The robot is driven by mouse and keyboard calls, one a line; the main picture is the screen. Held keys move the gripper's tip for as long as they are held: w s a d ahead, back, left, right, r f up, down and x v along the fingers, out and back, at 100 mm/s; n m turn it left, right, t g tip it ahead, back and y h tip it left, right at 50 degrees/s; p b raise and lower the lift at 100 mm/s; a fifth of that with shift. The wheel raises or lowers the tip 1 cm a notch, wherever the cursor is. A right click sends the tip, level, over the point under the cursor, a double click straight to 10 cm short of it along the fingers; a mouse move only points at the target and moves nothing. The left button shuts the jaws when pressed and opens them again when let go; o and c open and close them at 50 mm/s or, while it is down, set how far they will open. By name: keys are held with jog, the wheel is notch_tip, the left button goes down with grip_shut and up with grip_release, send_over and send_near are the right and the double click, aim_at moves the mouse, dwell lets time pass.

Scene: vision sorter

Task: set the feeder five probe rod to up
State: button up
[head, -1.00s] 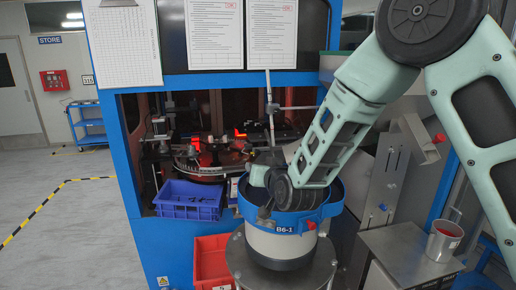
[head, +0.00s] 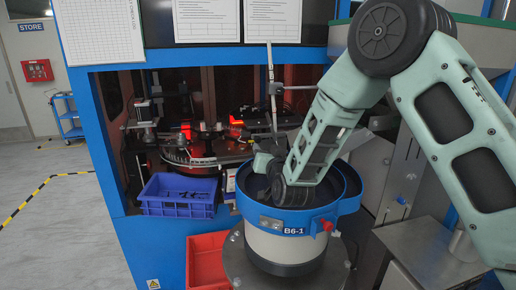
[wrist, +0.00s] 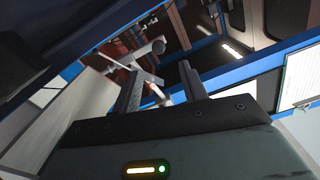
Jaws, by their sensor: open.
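A thin upright metal rod (head: 271,88) with a clamp and a short cross bar stands behind the blue-rimmed feeder bowl (head: 285,246), labelled B6-1, in the head view. I cannot tell whether this rod is the probe rod of feeder five; no such label is readable. My gripper (head: 262,160) is over the far left part of the bowl, partly hidden by my wrist. In the wrist view my gripper (wrist: 162,68) has its two fingers apart. A slim light rod (wrist: 157,91) shows between or beyond the fingers; contact cannot be told.
A blue crate (head: 178,208) sits left of the bowl, and a red bin (head: 206,262) stands below it. The lit turntable machine (head: 195,155) is behind, inside the blue-framed cabinet. A metal table (head: 425,245) stands at right. Open floor lies at far left.

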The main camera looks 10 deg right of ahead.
aim_at(258, 140)
jog(key=w+p, duration=0.4)
jog(key=w, duration=0.3)
jog(key=shift+f, duration=0.1)
jog(key=shift+w+f+p, duration=0.15)
jog(key=shift+w+p, duration=0.15)
jog(key=shift+w, duration=0.15)
grip_shut()
